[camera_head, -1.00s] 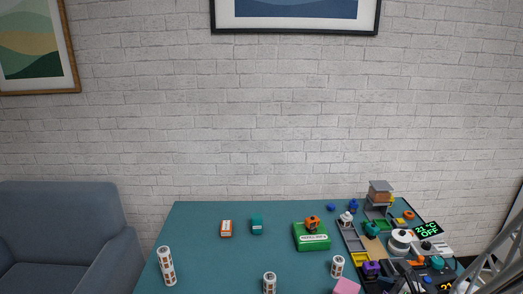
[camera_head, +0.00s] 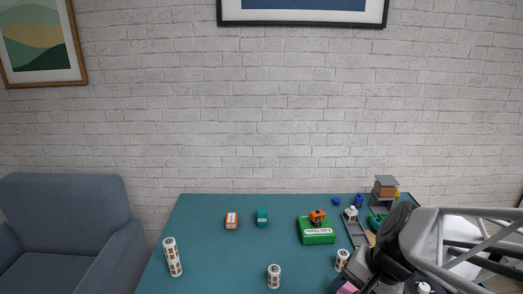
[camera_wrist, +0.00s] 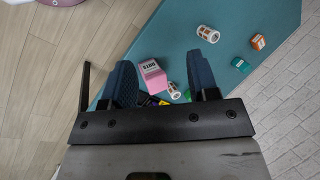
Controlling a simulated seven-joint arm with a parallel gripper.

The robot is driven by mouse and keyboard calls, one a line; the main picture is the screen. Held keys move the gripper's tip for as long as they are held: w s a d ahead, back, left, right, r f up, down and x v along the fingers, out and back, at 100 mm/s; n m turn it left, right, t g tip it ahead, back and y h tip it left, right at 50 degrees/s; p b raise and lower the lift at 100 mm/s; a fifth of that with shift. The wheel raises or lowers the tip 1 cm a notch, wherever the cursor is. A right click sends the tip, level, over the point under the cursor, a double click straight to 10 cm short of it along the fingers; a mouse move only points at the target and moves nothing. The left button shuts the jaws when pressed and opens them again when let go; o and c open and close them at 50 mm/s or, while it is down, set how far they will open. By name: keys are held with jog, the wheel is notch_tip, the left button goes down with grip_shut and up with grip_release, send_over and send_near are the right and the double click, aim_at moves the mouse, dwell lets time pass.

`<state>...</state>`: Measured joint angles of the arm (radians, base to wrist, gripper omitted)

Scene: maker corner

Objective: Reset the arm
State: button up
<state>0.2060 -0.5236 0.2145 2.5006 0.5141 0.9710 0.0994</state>
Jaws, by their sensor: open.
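My gripper (camera_wrist: 166,85) is open in the wrist view, its two dark blue fingers apart with nothing held between them. It hangs above the near edge of the table, and a pink box (camera_wrist: 152,75) shows below, between the fingers in the picture. In the head view my arm reaches in from the right over the table's right side. It covers most of the things there, and its fingertips are not clear in that view.
The teal table (camera_head: 210,255) holds a green box (camera_head: 317,230) with an orange piece on top, an orange-white box (camera_head: 231,220), a teal box (camera_head: 262,216) and several white lattice cylinders (camera_head: 172,257). A grey sofa (camera_head: 75,235) stands left. The table's left half is mostly clear.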

jog(key=s+r+n+t+h, duration=0.1)
jog(key=s+r+n+h, duration=0.2)
jog(key=r+n, duration=0.3)
jog(key=shift+d+r+n+h, duration=0.45)
jog(key=shift+r+h, duration=0.15)
jog(key=shift+h, duration=0.3)
dwell(0.5)
